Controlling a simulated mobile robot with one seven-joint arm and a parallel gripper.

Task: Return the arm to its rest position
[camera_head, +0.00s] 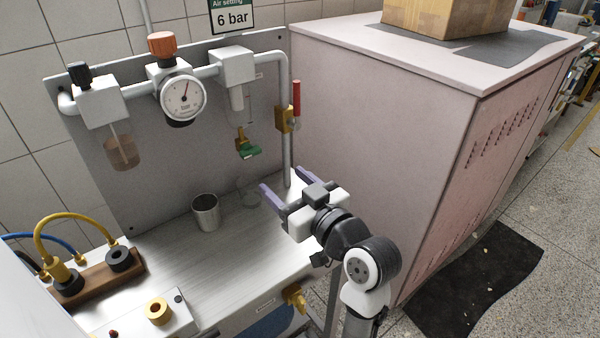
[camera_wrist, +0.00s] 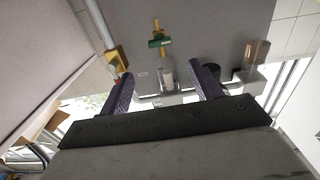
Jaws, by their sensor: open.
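My gripper (camera_head: 288,183) is open and empty in the head view. It hangs at the right end of the metal bench top (camera_head: 180,262), in front of the grey back panel. In the wrist view its two purple-grey fingers (camera_wrist: 163,92) stand well apart with nothing between them. Past the fingers, the wrist view shows the green-handled drain valve (camera_wrist: 159,43) and the brass valve (camera_wrist: 116,58) on the pipe. My arm comes up from the lower right of the head view, bent at the wrist.
A metal cup (camera_head: 205,212) and a clear glass (camera_head: 249,194) stand on the bench left of my gripper. A red-handled valve (camera_head: 287,118) is on the vertical pipe behind. A pink cabinet (camera_head: 375,120) rises close on the right. A pressure gauge (camera_head: 181,98) hangs on the panel.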

